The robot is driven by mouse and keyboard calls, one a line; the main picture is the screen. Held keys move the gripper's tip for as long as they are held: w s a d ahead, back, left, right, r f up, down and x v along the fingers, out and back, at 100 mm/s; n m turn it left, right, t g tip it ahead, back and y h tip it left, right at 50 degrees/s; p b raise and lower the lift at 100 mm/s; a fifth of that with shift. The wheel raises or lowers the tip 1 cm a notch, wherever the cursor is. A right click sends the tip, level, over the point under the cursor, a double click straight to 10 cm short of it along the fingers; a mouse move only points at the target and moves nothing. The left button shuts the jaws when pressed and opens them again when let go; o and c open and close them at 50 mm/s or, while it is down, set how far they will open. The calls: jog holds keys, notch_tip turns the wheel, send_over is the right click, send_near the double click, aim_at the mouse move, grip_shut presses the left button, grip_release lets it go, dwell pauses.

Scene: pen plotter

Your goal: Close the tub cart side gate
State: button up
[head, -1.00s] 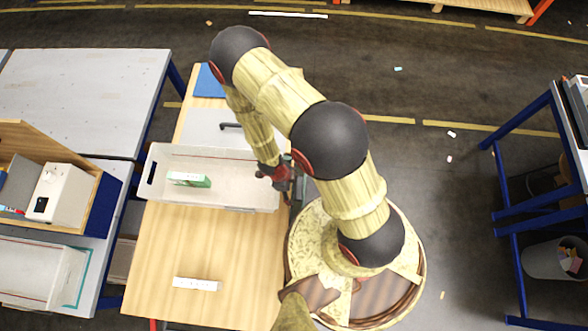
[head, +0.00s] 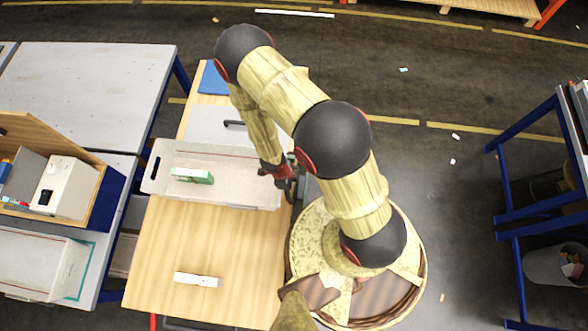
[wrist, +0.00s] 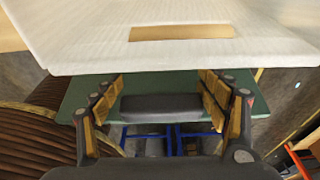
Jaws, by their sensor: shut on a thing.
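The pale tub (head: 225,200) lies on the wooden cart top (head: 160,260), with a green and white item (head: 190,176) inside. My gripper (head: 284,172) is at the tub's right end, by the cart's right edge. In the wrist view, the tub's pale end wall (wrist: 90,35) with its hand slot fills the top. Below it is a dark green panel (wrist: 75,98), which looks like the side gate. My gripper (wrist: 160,102) has its fingers on both ends of a dark grey bar (wrist: 160,108) in front of this panel. The gate's exact angle is hard to tell.
A white stick-like block (head: 197,280) lies on the cart top. A grey table (head: 85,95) and a wooden bin (head: 70,185) are at left. A blue-framed bench (head: 530,150) is at right. The floor behind the cart is mostly clear.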

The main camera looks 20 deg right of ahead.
dwell(0.6)
jog(key=o, duration=1.6)
jog(key=shift+o, duration=0.6)
jog(key=v, duration=1.2)
